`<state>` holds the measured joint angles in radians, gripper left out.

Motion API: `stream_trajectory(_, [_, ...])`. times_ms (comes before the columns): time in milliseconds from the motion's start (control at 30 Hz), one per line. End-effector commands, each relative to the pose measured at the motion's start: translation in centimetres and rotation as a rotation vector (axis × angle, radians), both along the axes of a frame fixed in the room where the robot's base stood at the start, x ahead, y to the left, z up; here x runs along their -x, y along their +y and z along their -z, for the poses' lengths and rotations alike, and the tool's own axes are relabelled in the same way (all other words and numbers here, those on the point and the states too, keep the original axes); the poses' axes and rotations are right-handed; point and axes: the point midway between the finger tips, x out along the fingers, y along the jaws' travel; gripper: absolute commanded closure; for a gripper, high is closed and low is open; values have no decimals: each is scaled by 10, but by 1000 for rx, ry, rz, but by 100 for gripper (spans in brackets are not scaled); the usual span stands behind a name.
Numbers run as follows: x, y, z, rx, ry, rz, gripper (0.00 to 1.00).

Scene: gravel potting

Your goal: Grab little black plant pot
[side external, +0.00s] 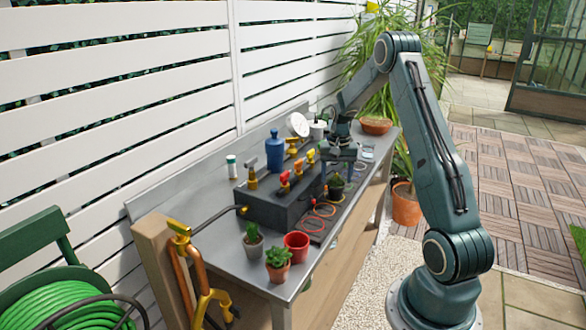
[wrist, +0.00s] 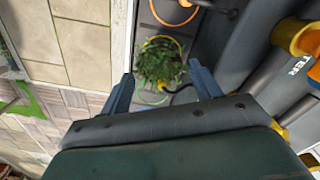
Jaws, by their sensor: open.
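The little black plant pot (side external: 335,194) stands on the bench beside the dark tap block, with a green plant in it. In the wrist view the plant's foliage (wrist: 158,62) shows ahead of and between the fingers and hides most of the pot. My gripper (side external: 339,170) is open and points down just above the plant. In the wrist view its two fingers (wrist: 160,72) are spread to either side of the foliage, with nothing held. I cannot tell the exact height gap.
The dark block (side external: 268,208) with coloured taps stands close beside the pot. A grey potted cactus (side external: 253,247), a red empty pot (side external: 296,246) and a terracotta succulent pot (side external: 278,270) stand at the near end. A blue bottle (side external: 275,153) is behind the block. Coloured rings (side external: 318,222) lie near the pot.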

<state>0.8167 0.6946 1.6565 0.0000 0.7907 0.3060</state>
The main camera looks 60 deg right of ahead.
Motion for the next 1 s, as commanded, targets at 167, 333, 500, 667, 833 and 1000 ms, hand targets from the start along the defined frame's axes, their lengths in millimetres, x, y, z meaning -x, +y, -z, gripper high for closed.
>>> stream_trajectory(167, [0, 0, 5, -1, 0, 0, 37])
stream_trajectory(333, [1, 1, 21, -1, 2, 0, 37])
stream_trajectory(500, [1, 2, 41, -2, 2, 0, 37])
stream_trajectory(667, [1, 2, 51, 0, 1, 0, 37])
stream_trajectory(833, [1, 2, 52, 0, 1, -1, 37])
stream_trajectory(1000, [1, 2, 51, 0, 0, 0, 37])
